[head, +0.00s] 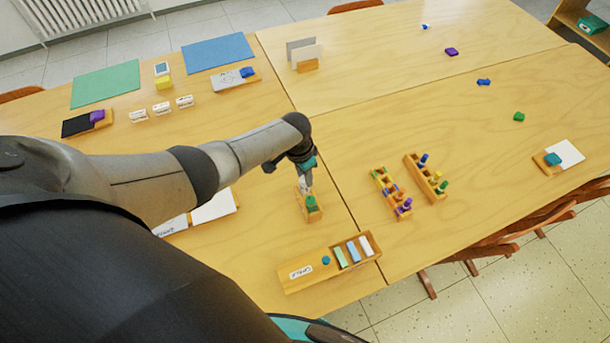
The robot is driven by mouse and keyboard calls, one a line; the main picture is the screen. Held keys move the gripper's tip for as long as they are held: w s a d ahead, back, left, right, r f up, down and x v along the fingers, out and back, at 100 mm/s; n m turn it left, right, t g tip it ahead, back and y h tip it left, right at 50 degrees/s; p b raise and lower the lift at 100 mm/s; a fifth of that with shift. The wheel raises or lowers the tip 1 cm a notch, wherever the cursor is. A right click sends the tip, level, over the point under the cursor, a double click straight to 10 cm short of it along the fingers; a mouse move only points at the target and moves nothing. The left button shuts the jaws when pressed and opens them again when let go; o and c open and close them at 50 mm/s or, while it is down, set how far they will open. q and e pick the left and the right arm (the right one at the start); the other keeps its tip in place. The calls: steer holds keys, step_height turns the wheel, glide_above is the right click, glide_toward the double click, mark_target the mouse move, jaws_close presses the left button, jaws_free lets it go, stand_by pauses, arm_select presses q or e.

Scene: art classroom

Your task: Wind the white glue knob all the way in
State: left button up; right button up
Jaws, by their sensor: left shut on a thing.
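My left gripper (306,187) points down over a small wooden holder (317,217) near the middle of the table. It is shut at the top of the holder, on what seems to be the white glue knob, of which the fingers hide nearly all. A green piece (311,203) shows in the holder just in front of the fingertips. How far in the knob sits cannot be told. My right gripper is not in view.
A long wooden tray (297,285) with coloured sticks lies in front. Two wooden racks (417,167) with coloured pegs stand to the right. White sheets (213,207) lie left, partly behind my arm.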

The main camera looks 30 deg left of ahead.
arm_select(q)
steer(key=shift+n, duration=0.7)
steer(key=o, duration=1.4)
steer(key=shift+o, duration=0.2)
steer(key=m+b, duration=0.1)
steer(key=m, duration=0.4)
steer(key=shift+f+m+b, duration=0.1)
steer(key=shift+m+b, duration=0.2)
steer(key=shift+b, duration=0.1)
steer(key=m+b, duration=0.1)
steer(key=m, duration=0.2)
steer(key=shift+m+g+h+b, duration=0.3)
steer(key=shift+m+b, duration=0.05)
steer(key=shift+m, duration=0.05)
steer(key=shift+m+b, duration=0.35)
steer(key=shift+m, duration=0.65)
steer(key=shift+c, duration=0.2)
